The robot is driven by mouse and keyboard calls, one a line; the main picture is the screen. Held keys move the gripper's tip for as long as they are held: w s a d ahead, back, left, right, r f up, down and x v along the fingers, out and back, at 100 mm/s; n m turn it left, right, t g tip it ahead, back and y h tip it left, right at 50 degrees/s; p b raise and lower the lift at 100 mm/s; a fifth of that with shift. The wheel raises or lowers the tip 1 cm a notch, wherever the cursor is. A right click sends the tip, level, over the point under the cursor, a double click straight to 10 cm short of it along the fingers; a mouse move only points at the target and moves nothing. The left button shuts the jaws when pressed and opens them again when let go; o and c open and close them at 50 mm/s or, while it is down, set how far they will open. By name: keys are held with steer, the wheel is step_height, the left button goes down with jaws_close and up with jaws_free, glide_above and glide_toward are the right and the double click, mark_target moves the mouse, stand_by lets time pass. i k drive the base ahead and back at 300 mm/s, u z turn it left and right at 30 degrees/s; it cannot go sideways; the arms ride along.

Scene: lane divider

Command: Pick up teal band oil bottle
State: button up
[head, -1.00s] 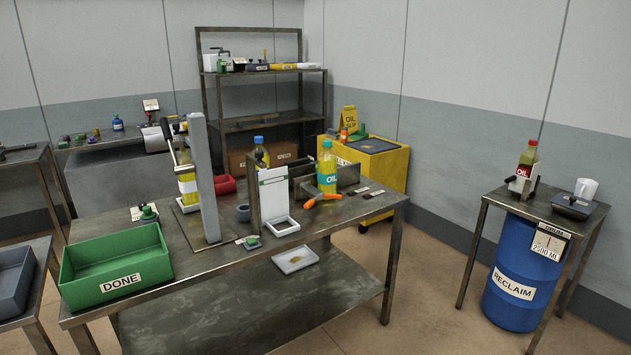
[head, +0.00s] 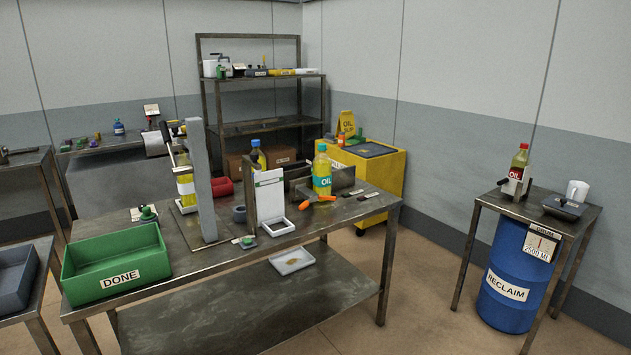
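The teal band oil bottle (head: 322,171) stands upright toward the right end of the metal workbench (head: 215,262) in the head view. It holds yellow oil and has a teal cap and a teal label reading OIL. A grey upright divider plate (head: 342,181) stands close to it; whether they touch is unclear. An orange-handled tool (head: 318,201) lies on the bench in front of the bottle. A blue-capped bottle (head: 257,158) stands further left, partly hidden by a white board (head: 270,194). My gripper is not in view.
A green DONE bin (head: 117,264) sits at the bench's left end, near a grey post (head: 199,180). A yellow cabinet (head: 372,168) stands behind the bench. At right, a small table (head: 543,212) carries a red-labelled bottle (head: 518,169). Floor between the tables is open.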

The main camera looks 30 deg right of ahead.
mark_target(321, 164)
steer(key=z, duration=0.1)
steer(key=i, duration=0.9)
